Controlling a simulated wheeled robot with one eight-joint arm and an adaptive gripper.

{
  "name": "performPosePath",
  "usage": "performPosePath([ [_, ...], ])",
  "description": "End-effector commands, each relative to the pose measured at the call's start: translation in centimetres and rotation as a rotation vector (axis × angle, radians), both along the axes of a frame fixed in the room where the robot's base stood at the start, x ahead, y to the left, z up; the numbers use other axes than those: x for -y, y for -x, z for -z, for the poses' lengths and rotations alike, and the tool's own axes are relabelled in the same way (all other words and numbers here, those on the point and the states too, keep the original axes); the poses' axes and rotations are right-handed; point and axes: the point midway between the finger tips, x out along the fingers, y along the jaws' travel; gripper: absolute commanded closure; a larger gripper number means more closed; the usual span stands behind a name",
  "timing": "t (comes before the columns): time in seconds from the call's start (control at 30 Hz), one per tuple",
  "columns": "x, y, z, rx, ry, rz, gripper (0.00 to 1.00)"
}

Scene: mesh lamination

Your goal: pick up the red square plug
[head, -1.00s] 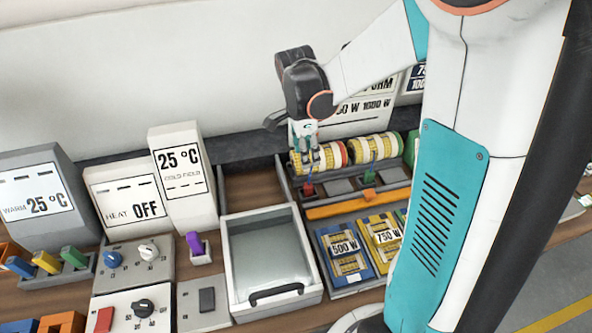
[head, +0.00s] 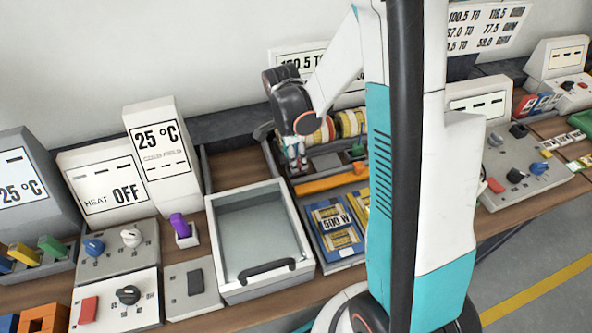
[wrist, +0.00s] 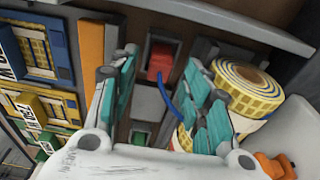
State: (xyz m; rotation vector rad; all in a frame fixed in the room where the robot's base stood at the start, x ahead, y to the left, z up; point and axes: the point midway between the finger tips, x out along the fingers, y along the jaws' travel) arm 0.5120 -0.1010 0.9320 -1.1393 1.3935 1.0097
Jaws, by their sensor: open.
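The red square plug (wrist: 161,62) sits in a dark square socket in a grey strip, in the wrist view. A blue cord (wrist: 172,102) runs close by it toward a yellow mesh roll. My gripper (wrist: 163,60) is open, with its teal fingers on either side of the plug in the picture. The fingers look empty; I cannot tell how far above the plug they are. In the head view my gripper (head: 296,165) points down over the left end of the socket strip and hides the plug.
A yellow mesh roll (wrist: 245,88) stands close to the right finger. A green plug (wrist: 140,137) sits farther along the strip. An orange bar (head: 328,183) runs alongside. A clear-topped tray (head: 258,235) lies to the left in the head view.

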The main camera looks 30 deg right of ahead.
Motion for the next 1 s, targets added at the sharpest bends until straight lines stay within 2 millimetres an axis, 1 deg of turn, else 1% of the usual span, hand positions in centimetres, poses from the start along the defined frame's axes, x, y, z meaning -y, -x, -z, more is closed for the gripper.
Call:
performPosePath([
  [0.03, 0.0, 0.1, 1.2, 0.000, 0.000, 0.000, 0.56],
  [0.13, 0.2, 0.1, 2.3, 0.000, 0.000, 0.001, 0.56],
  [0.2, 0.2, 0.1, 2.5, 0.000, 0.000, 0.001, 0.56],
  [0.37, 0.2, 0.1, 2.4, 0.000, 0.000, 0.000, 0.56],
  [0.4, 0.2, 0.1, 2.4, 0.000, 0.000, 0.000, 0.58],
  [0.47, 0.2, 0.1, 2.4, 0.000, 0.000, 0.000, 0.72],
  [0.5, 0.2, 0.1, 2.4, 0.000, 0.000, 0.000, 0.81],
  [0.6, 0.2, 0.1, 2.4, 0.000, 0.000, 0.000, 1.00],
  [1.0, 0.2, 0.1, 2.2, 0.000, 0.000, 0.000, 1.00],
])
